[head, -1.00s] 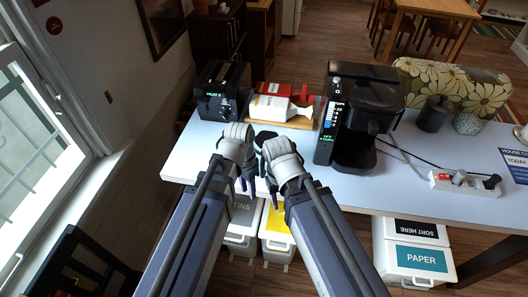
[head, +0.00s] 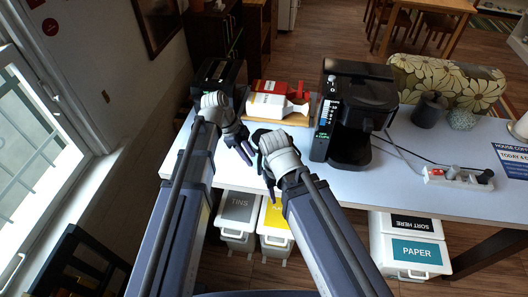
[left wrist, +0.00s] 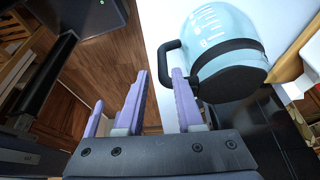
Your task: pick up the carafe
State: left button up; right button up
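The carafe (left wrist: 220,35) shows in the left wrist view as pale blue glass with white marks, a dark band and a dark loop handle (left wrist: 168,62). It is tilted in that picture. My left gripper (left wrist: 158,95) is open, its purple fingers apart below the handle; I cannot tell whether they touch it. In the head view my left gripper (head: 243,150) hangs over the table's front left. The carafe is not clear there; a dark shape beside my right gripper may be part of it. My right gripper (head: 268,185) points down at the table's front edge, its fingers too small to read.
The table (head: 340,190) holds a coffee machine (head: 355,105), a white carton (head: 272,106) on a wooden board, a dark toaster (head: 212,75), a dark canister (head: 428,110) and a power strip (head: 458,179). Bins (head: 238,213) stand below. The right front tabletop is clear.

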aim_at(258, 168)
pick_arm(q)
jog(key=shift+w+b+x, duration=0.15)
jog(key=shift+b+x, duration=1.5)
jog(key=shift+x, duration=0.25)
jog(key=shift+w+b+x, duration=0.1)
jog(key=shift+b+x, duration=1.5)
jog(key=shift+x, duration=0.3)
jog(key=shift+a, duration=0.1)
grip_shut()
